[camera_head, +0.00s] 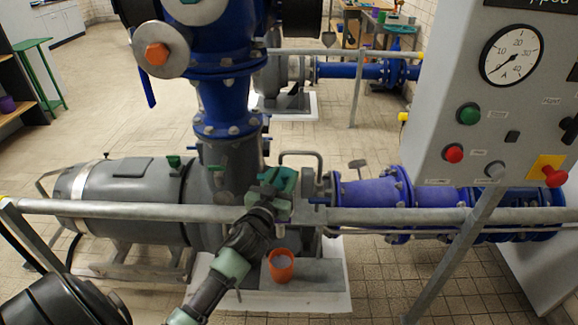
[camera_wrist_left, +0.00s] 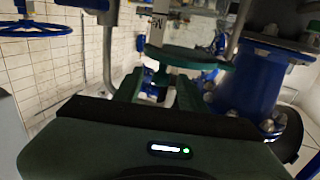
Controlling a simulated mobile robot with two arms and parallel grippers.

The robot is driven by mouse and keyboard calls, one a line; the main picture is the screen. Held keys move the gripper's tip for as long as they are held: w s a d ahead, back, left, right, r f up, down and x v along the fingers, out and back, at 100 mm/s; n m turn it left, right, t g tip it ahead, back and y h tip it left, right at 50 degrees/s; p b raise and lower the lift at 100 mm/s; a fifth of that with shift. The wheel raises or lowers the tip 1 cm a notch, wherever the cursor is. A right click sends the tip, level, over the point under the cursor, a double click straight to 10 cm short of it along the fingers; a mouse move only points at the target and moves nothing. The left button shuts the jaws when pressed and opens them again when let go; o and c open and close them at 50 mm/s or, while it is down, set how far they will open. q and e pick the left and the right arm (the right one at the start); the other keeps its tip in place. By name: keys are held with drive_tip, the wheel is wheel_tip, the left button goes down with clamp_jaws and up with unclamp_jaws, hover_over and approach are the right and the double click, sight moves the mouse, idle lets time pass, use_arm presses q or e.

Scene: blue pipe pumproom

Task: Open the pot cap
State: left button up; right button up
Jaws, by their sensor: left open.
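My left gripper (camera_head: 277,180) reaches over the grey railing to the pump's grey housing in the head view. In the left wrist view its two green fingers (camera_wrist_left: 160,84) are apart, with nothing visible held between them. A flat, round green piece (camera_wrist_left: 185,57), which looks like the pot cap, lies just beyond the fingertips. I cannot tell whether the fingers touch it. In the head view the gripper hides most of that spot, and the cap cannot be told apart from the green fingers. My right gripper is not in view.
The grey railing (camera_head: 130,207) runs across below my left gripper. A thick blue vertical pipe (camera_head: 226,105) stands close behind. An orange cup (camera_head: 281,266) sits on the pump base. A control box (camera_head: 480,110) with a gauge hangs at right.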

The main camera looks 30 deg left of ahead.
use_arm(q)
drive_tip(key=x, duration=0.3)
drive_tip(key=shift+w+a+f, duration=0.1)
drive_tip(key=shift+w, duration=0.4)
clamp_jaws()
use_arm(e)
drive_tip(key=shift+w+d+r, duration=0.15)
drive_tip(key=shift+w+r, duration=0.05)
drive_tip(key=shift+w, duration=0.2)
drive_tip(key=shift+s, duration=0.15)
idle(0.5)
